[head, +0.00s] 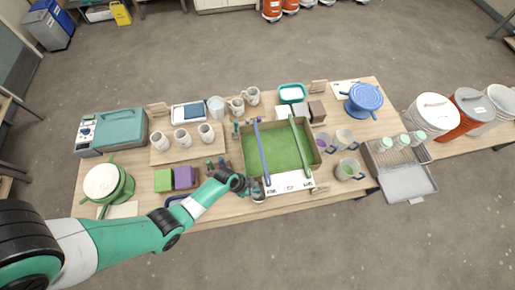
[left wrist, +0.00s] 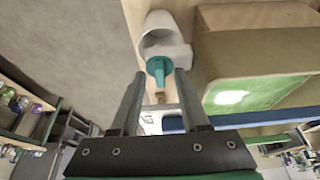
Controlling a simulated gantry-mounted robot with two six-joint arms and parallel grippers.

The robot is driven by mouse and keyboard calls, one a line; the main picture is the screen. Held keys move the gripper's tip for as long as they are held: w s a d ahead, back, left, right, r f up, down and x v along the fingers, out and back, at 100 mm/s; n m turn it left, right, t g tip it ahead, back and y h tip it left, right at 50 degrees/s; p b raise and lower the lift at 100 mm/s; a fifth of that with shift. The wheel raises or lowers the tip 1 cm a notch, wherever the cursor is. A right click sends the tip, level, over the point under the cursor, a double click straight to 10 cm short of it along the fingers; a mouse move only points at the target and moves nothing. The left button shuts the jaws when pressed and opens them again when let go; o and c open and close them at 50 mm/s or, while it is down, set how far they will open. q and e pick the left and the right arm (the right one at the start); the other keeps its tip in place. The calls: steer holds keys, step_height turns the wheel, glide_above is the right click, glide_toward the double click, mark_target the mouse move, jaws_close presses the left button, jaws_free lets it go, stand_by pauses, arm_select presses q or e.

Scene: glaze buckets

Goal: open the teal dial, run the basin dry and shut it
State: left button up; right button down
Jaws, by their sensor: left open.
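The basin (head: 317,153) is a tan box on the table holding green content (head: 268,150); its corner also shows at right in the left wrist view (left wrist: 214,60). A teal dial (left wrist: 158,68) with a short handle sits on a white fitting (left wrist: 166,28) beside the basin's wall. My left gripper (head: 256,189) is at the basin's front edge, open and empty. In the left wrist view its two fingers point at the dial, which shows between the fingertips; contact cannot be told. In the head view the gripper hides the dial. My right gripper is not in view.
A blue bar (head: 260,148) and a green bar (head: 299,147) lie across the basin. A white labelled strip (head: 290,183) runs along its front. Grey mugs (head: 345,138) stand right of it, green and purple blocks (head: 184,177) left. Floor in front of the table is clear.

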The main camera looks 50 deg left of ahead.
arm_select(q)
steer(key=shift+c, duration=0.2)
jaws_close()
steer(key=shift+n, duration=0.3)
steer(key=shift+s+d+r+n+y+p, duration=0.15)
steer(key=shift+n+y+p, duration=0.3)
steer(key=shift+n, duration=0.45)
steer(key=n+y, duration=0.1)
steer(key=n, duration=0.1)
steer(key=shift+d+n, duration=0.1)
steer(key=shift+n, duration=0.2)
steer(key=n+y, duration=0.1)
steer(key=n, duration=0.2)
steer(key=n+y, duration=0.1)
steer(key=n, duration=0.2)
steer(key=shift+d+y, duration=0.2)
steer(key=shift+y, duration=0.05)
steer(key=shift+w+d+n+g+y, duration=0.1)
steer(key=shift+n+g+y, duration=0.2)
steer(key=shift+n, duration=0.7)
steer(key=shift+w+n+g+y, duration=0.15)
steer(key=shift+n+g, duration=0.25)
steer(key=shift+n, duration=0.6)
